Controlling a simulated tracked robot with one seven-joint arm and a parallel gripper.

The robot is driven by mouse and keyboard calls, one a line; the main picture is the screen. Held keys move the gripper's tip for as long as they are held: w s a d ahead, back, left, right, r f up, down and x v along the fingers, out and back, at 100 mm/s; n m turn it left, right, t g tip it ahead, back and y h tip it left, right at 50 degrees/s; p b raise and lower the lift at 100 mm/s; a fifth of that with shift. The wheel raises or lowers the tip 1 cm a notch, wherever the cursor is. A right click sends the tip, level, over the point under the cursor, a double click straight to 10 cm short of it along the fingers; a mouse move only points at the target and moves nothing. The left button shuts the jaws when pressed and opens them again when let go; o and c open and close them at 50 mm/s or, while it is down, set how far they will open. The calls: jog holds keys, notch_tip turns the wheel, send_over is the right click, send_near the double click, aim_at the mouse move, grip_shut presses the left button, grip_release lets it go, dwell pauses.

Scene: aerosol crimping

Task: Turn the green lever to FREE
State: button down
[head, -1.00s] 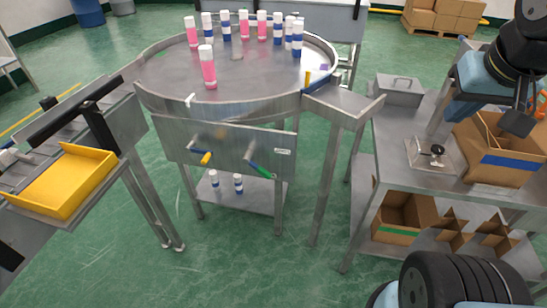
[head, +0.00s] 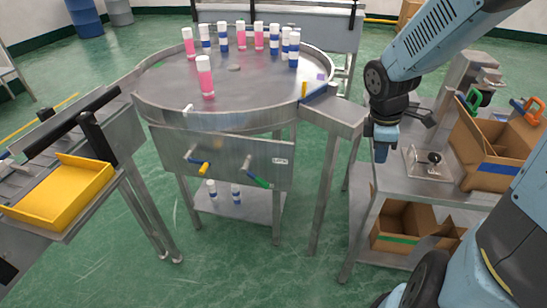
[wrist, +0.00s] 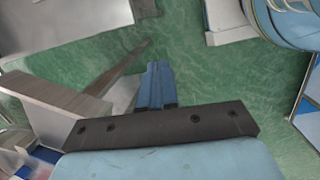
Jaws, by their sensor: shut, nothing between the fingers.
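The green lever (head: 260,182) is on the front panel (head: 228,152) below the round table in the head view. Its grey stem slopes down and right to the green grip. I cannot read any FREE mark. A yellow-gripped lever (head: 199,166) sits left of it on the same panel. My gripper (head: 380,156) is to the right of the panel, clear of both levers, pointing down beside the right-hand bench. In the wrist view its blue fingers (wrist: 156,80) are together, with nothing between them and green floor beyond. The green lever does not show in the wrist view.
The round table (head: 160,110) carries several pink and blue cans. A metal chute (head: 338,112) juts out between the panel and my gripper. The bench (head: 385,196) with cardboard boxes (head: 500,150) is at right, a yellow tray (head: 60,194) at left. Floor before the panel is clear.

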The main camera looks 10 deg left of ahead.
aim_at(264, 182)
jog(key=w+a+f+n+g+y, duration=0.15)
jog(key=a+f+n+y, duration=0.25)
jog(key=a+f+n, duration=0.55)
jog(key=w+a+r+n+t+y, duration=0.1)
jog(key=w+a+r+n+y, duration=0.25)
jog(key=r+n+y, duration=0.4)
jog(key=shift+n+h, duration=0.8)
jog(key=shift+h, duration=0.05)
jog(key=shift+a+r+x, duration=0.15)
jog(key=shift+a+x, duration=0.05)
jog(key=shift+x, duration=3.65)
jog(key=shift+a+r+x, duration=0.15)
jog(key=shift+a+x, duration=0.05)
jog(key=shift+x, duration=3.6)
jog(key=shift+a+r+x, duration=0.15)
jog(key=shift+x, duration=3.7)
